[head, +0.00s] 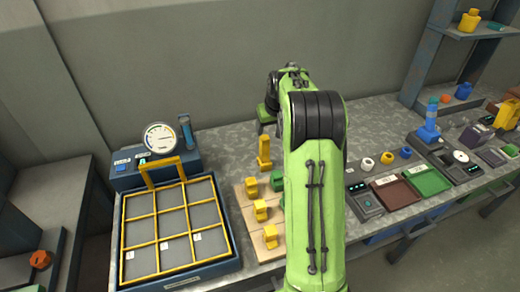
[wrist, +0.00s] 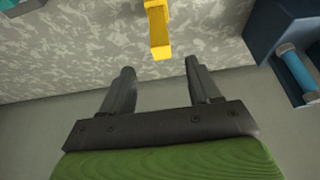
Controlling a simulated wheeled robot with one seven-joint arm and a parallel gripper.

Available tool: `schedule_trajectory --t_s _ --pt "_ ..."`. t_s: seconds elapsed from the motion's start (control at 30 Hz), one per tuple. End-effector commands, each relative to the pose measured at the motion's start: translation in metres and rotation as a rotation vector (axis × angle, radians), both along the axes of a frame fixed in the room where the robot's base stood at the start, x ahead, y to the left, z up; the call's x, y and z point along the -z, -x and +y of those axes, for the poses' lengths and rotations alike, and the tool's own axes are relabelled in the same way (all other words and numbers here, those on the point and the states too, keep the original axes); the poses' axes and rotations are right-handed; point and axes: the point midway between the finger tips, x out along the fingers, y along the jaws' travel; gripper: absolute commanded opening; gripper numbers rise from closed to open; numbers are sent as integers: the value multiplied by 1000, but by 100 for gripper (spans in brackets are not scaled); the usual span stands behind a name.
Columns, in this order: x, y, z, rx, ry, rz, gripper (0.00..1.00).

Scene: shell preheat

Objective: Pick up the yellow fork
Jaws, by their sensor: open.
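The yellow part appears apart from both fingers. In the head view my green arm covers part of the bench, and the fingertips cannot be made out.
Several yellow blocks (head: 260,209) stand on the board (head: 242,194), close to the upright piece. A yellow grid tray (head: 125,240) and a gauge unit (head: 125,180) lie left. A blue cylinder (wrist: 296,70) shows in the wrist view. Red (head: 396,196) and green trays (head: 428,182) lie right.

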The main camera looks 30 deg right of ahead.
Motion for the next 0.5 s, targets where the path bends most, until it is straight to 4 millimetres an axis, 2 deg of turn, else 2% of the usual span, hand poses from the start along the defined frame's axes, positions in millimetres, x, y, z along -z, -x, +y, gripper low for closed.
schedule_trajectory --t_s 0.03,0.2,0.43,0.5 --pt "17 -5 0 -2 -2 4 62" --pt "56 -21 -4 -3 -2 4 62" --pt "84 -33 -7 -2 0 1 62" --pt "97 -36 -8 -3 -2 3 62"
